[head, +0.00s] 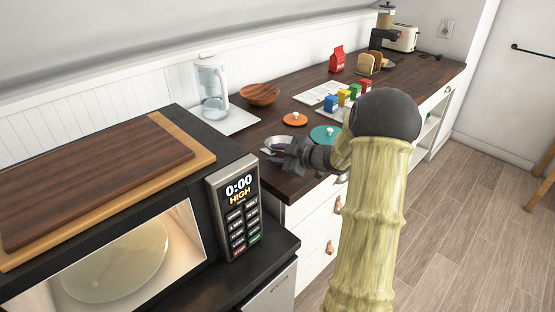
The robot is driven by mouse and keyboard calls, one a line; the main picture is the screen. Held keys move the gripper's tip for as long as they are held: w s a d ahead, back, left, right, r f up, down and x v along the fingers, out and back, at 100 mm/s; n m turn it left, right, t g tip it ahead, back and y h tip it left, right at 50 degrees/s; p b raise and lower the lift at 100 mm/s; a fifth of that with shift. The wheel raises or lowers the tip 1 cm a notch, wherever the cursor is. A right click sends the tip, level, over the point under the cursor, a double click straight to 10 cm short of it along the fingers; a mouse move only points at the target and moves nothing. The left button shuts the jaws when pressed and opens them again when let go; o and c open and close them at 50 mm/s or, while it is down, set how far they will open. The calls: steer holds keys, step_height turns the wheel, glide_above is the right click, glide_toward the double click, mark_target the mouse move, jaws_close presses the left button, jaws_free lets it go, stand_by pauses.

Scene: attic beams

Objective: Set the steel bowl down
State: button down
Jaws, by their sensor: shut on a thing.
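The steel bowl (278,143) is small and silvery in the head view, near the front left of the dark wood counter (310,185). My gripper (274,152) is shut on the bowl at its near side. My arm and gripper hide part of the bowl. I cannot tell whether the bowl touches the counter.
A microwave (233,205) with a cutting board (90,180) on top stands at left. A water pitcher (211,92), a wooden bowl (259,94), an orange lid (295,119) and a teal lid (324,133) surround the spot. Colored boxes (342,98) stand beyond.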

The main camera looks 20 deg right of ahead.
steer(key=f, duration=0.2)
steer(key=shift+d+f, duration=0.3)
steer(key=c, duration=1)
jaws_free()
steer(key=shift+w, duration=0.1)
steer(key=shift+d+r, duration=0.1)
steer(key=shift+r, duration=0.05)
steer(key=v, duration=1.1)
steer(key=shift+s+r, duration=0.25)
steer(key=shift+s, duration=0.15)
steer(key=shift+w+d, duration=0.1)
